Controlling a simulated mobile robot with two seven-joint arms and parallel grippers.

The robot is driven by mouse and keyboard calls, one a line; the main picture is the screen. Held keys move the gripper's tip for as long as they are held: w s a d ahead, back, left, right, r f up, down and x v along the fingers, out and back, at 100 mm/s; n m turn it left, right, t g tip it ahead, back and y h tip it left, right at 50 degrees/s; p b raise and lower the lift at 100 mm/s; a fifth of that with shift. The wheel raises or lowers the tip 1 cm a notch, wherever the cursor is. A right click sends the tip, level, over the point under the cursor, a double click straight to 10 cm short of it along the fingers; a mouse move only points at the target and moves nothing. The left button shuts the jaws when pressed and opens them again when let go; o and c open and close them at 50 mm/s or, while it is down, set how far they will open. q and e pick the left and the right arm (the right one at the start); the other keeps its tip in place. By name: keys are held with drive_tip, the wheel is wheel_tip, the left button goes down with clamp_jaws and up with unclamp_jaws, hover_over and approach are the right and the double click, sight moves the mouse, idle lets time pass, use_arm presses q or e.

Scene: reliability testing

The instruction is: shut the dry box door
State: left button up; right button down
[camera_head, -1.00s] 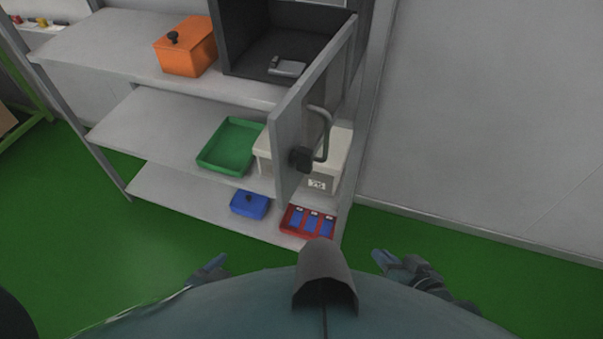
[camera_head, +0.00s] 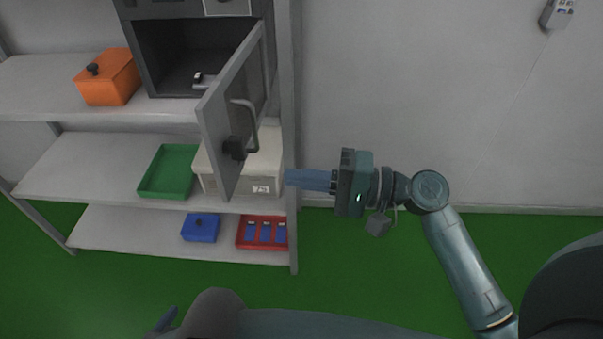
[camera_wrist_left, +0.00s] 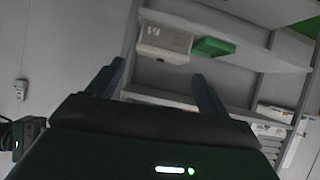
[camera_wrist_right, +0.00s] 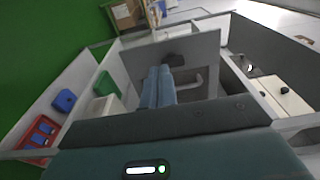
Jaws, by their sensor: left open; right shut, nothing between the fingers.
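The dry box (camera_head: 141,43) is a dark cabinet on the top shelf, with its inside exposed. Its grey door (camera_head: 222,118) stands open, swung out toward me, and carries a curved handle (camera_head: 253,124) and a dark latch block (camera_head: 235,148). My right gripper (camera_head: 288,177) is shut and empty, its blue fingers pointing left, to the right of the door and apart from it in the head view. In the right wrist view its fingers (camera_wrist_right: 160,72) point at the door (camera_wrist_right: 203,47). My left gripper (camera_wrist_left: 158,68) is open and empty, away from the door.
An orange lidded box (camera_head: 110,80) sits left of the dry box. Below are a green tray (camera_head: 167,172), a white bin (camera_head: 265,168), a blue box (camera_head: 200,228) and a red tray (camera_head: 243,233). A shelf post (camera_head: 292,235) stands near my right fingers.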

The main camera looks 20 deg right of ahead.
sight(220, 169)
drive_tip(key=p+x, duration=0.2)
drive_tip(key=x, duration=0.7)
drive_tip(key=shift+w+a+r, duration=0.1)
drive_tip(key=shift+a, duration=0.2)
drive_tip(key=shift+w+a, duration=0.2)
drive_tip(key=shift+a, duration=0.2)
